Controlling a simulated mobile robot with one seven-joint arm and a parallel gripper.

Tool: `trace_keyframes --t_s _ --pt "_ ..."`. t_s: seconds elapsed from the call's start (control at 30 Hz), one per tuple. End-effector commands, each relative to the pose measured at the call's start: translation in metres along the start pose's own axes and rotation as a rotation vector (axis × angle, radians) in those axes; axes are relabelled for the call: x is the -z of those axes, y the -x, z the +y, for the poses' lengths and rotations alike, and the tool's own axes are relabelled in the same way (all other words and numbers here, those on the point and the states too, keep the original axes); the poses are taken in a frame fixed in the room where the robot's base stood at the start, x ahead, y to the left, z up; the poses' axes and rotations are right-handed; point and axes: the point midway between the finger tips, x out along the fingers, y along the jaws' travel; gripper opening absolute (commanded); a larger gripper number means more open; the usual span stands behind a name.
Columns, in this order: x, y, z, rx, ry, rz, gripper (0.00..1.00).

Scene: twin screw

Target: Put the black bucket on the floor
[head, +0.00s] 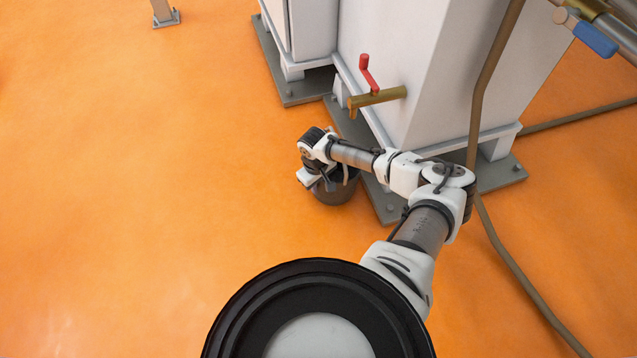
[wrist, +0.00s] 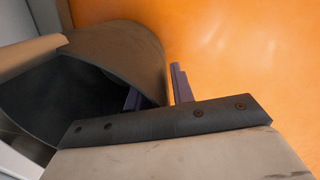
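The black bucket (head: 338,190) is below and left of the brass tap in the head view, under my wrist. Its height above the floor is hard to judge. In the wrist view the bucket (wrist: 125,50) fills the upper left, its dark mouth facing lower left. My gripper (head: 322,182) is at the bucket, its fingers hidden in the head view. In the wrist view my gripper (wrist: 158,92) has one finger at the bucket's mouth side and the other beside its outer wall, the rim between them. Whether they press on the rim cannot be told.
The brass tap (head: 376,97) with a red handle (head: 368,73) sticks out of a white cabinet (head: 388,50) on a grey base. A brown pipe (head: 481,90) runs down at the right. The orange floor (head: 140,190) is wide and clear at the left.

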Motion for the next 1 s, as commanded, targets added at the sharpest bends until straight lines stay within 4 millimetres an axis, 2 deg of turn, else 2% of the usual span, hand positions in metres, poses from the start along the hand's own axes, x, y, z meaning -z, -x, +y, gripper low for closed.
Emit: trace_keyframes --t_s 0.23,0.5,0.7,0.83,1.0 --pt "0.000 0.006 0.001 -0.002 0.002 0.000 0.24" --pt "0.000 0.068 0.001 0.002 -0.001 0.003 0.24" --pt "0.000 0.105 0.001 0.002 -0.001 0.001 0.24" --pt "0.000 0.120 0.000 0.001 0.000 0.001 0.24" --pt "0.000 0.126 0.000 0.000 0.001 0.000 0.24"
